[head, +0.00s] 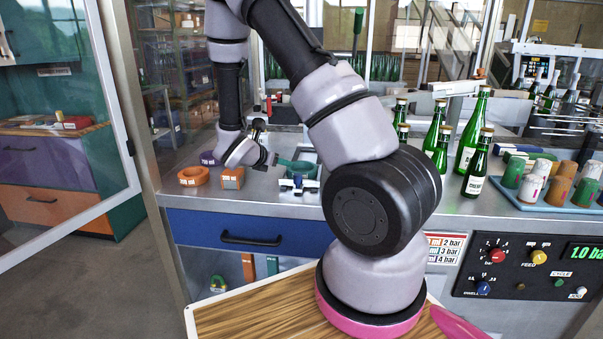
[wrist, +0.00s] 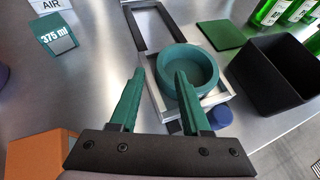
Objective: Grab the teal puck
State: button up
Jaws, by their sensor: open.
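The teal puck (wrist: 205,72) is a round, hollow ring-like piece sitting in a metal frame (wrist: 150,60) in the wrist view. In the head view, the teal puck (head: 303,167) shows on the steel counter, just right of my gripper (head: 274,159). My gripper (wrist: 159,72) is open, with two green fingers. In the wrist view, the right fingertip overlaps the puck's near left rim and the left fingertip lies left of the puck. I cannot tell whether the fingers touch it or how high they are. Nothing is held.
An orange ring (head: 193,176), an orange block (head: 231,178) and a purple piece (head: 208,158) lie left of my gripper. A black bin (wrist: 262,82) and green pad (wrist: 220,34) are right of the puck. A green "375 ml" block (wrist: 54,34) stands left. Green bottles (head: 474,175) stand farther right.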

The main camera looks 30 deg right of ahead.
jog(key=x, duration=0.5)
jog(key=shift+d, duration=0.1)
jog(key=shift+c, duration=0.4)
grip_shut()
